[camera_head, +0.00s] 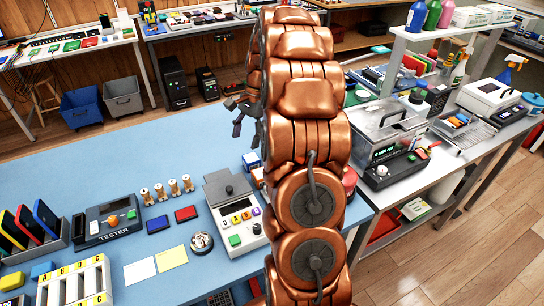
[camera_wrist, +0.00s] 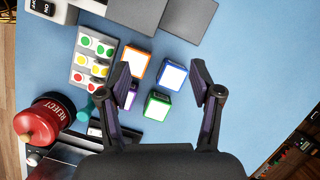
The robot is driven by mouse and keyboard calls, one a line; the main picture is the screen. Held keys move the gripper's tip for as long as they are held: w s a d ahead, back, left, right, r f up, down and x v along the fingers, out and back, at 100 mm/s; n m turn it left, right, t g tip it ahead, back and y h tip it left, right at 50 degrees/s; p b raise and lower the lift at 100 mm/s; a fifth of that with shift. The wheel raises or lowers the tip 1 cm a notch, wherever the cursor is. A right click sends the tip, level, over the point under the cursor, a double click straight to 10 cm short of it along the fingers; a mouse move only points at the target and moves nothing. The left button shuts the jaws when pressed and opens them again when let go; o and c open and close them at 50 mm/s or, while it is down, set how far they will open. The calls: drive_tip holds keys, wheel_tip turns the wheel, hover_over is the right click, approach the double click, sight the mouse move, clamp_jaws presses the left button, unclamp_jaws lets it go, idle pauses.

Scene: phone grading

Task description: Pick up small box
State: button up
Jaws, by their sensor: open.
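Several small boxes with white tops and coloured edges sit on the blue table in the wrist view: an orange one (camera_wrist: 134,62), a blue one (camera_wrist: 172,74), a green one (camera_wrist: 157,105) and a purple one (camera_wrist: 129,99), partly hidden by the left finger. My gripper (camera_wrist: 160,86) is open and empty, its fingers spread either side of the green and blue boxes in the picture. Its height above them is hard to tell. In the head view, my gripper (camera_head: 241,108) hangs over the table, and a blue small box (camera_head: 250,161) shows beside my arm.
A grey scale-like device (camera_head: 232,205), a bell (camera_head: 202,243) and a tester (camera_head: 112,219) occupy the table. Blue tabletop (camera_wrist: 245,75) right of the boxes is clear.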

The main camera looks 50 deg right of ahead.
drive_tip(key=d+f+m+t, duration=0.1)
drive_tip(key=d+f+m, duration=0.5)
drive_tip(key=d, duration=0.8)
drive_tip(key=shift+n+y, duration=0.3)
drive_tip(key=shift+n, duration=0.2)
drive_tip(key=shift+p+x, duration=1.15)
drive_tip(key=shift+x, duration=2.55)
drive_tip(key=shift+d+f, duration=0.1)
drive_tip(key=shift+f, duration=0.45)
drive_tip(key=shift+c, duration=0.3)
drive_tip(key=c, duration=0.9)
